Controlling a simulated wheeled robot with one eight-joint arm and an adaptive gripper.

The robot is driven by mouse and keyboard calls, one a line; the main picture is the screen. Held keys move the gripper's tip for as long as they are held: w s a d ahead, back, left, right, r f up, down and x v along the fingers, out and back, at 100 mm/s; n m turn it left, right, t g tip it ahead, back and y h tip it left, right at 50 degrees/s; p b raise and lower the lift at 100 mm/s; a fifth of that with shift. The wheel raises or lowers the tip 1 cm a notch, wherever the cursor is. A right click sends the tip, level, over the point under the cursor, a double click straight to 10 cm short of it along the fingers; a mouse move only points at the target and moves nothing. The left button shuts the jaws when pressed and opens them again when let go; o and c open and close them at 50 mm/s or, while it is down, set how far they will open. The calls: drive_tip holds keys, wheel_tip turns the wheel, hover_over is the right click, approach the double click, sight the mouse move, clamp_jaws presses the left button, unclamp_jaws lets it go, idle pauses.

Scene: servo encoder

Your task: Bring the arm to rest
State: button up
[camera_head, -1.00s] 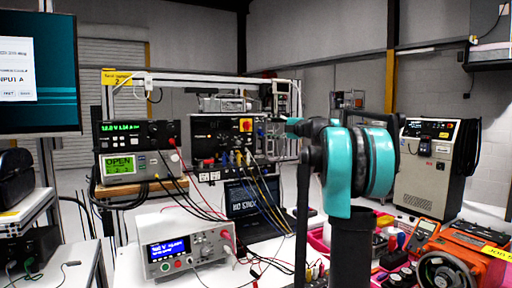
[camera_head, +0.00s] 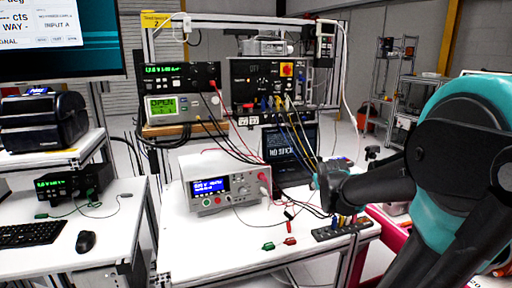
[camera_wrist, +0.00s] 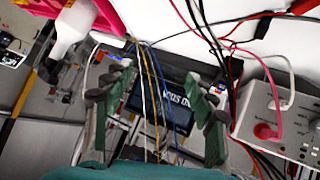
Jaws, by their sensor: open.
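My arm (camera_head: 455,150), teal and black, fills the right side of the head view. It is bent, and a dark link reaches left over the right end of the white bench. I cannot make out the fingertips in that view. In the wrist view my gripper (camera_wrist: 160,98) is open, with its two green and dark fingers spread apart. Nothing is held between them. Behind the gap are loose cables and the dark laptop screen (camera_wrist: 178,103).
The bench bears a white power supply (camera_head: 222,183), a laptop (camera_head: 290,150), stacked instruments (camera_head: 180,92) and a terminal strip (camera_head: 342,229). Several cables hang near my arm. A pink tray edge (camera_head: 385,236) lies at the right. A monitor (camera_head: 62,40) stands at the left.

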drive_tip(key=s+a+f+g+y, duration=0.1)
drive_tip(key=s+a+f, duration=0.1)
drive_tip(key=s+f, duration=0.1)
drive_tip(key=s+a+f+g, duration=0.1)
drive_tip(key=s+a+f, duration=0.1)
drive_tip(key=s+f, duration=0.2)
drive_tip(key=s+a+f+g+y, duration=0.1)
drive_tip(key=s+a+f, duration=0.1)
drive_tip(key=s, duration=0.3)
drive_tip(key=shift+s+f+m+g+y, duration=0.15)
drive_tip(key=shift+s+f+m+g, duration=0.05)
drive_tip(key=shift+f, duration=0.25)
drive_tip(key=shift+s+f+m+g+y, duration=0.15)
drive_tip(key=shift+s+f+m+g, duration=0.05)
drive_tip(key=shift+f, duration=0.25)
drive_tip(key=s+f+g, duration=0.2)
drive_tip(key=s+f, duration=0.4)
drive_tip(key=s, duration=0.4)
drive_tip(key=shift+s, duration=0.25)
drive_tip(key=shift+d, duration=0.1)
